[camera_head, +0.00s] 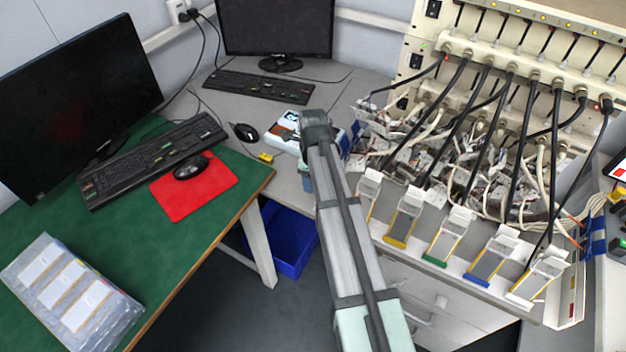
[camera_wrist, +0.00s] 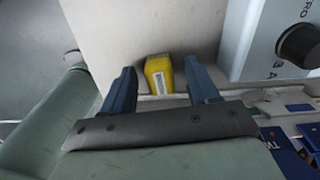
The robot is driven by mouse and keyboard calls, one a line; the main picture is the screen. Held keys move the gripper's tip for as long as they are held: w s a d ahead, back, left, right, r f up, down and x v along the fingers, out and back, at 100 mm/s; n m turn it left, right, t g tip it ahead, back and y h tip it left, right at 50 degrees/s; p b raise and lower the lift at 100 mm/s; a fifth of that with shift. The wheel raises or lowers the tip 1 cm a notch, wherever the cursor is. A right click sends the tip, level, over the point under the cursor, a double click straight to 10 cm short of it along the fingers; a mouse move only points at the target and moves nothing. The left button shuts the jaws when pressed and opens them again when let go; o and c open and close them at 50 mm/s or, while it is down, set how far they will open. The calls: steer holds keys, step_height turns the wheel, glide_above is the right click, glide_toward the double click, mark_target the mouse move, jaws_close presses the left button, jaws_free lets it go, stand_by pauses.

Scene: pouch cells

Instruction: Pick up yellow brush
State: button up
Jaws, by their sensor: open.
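A small yellow block-shaped thing with a white barcode label (camera_wrist: 158,76), which I take for the yellow brush, shows in the wrist view. No bristles can be made out. In the head view it is a small yellow spot (camera_head: 266,157) on the grey desk, left of my arm. My gripper (camera_wrist: 160,88) is open, with its two blue fingers apart. In the wrist view the yellow thing appears between the fingers, with a gap to each side. Whether the fingers are level with it cannot be told. My arm hides most of the gripper in the head view.
A white device with a black knob (camera_wrist: 299,44) stands close on the right in the wrist view. A black mouse (camera_head: 245,132) lies near the yellow thing in the head view. The cell rack with cables (camera_head: 500,60) fills the right. A blue bin (camera_head: 290,245) stands below the desk.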

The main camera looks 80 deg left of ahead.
steer(key=shift+f, duration=0.2)
steer(key=c, duration=1)
steer(key=shift+r, duration=0.1)
steer(key=shift+c, duration=0.2)
step_height(320, 180, up, 10)
steer(key=shift+f, duration=0.1)
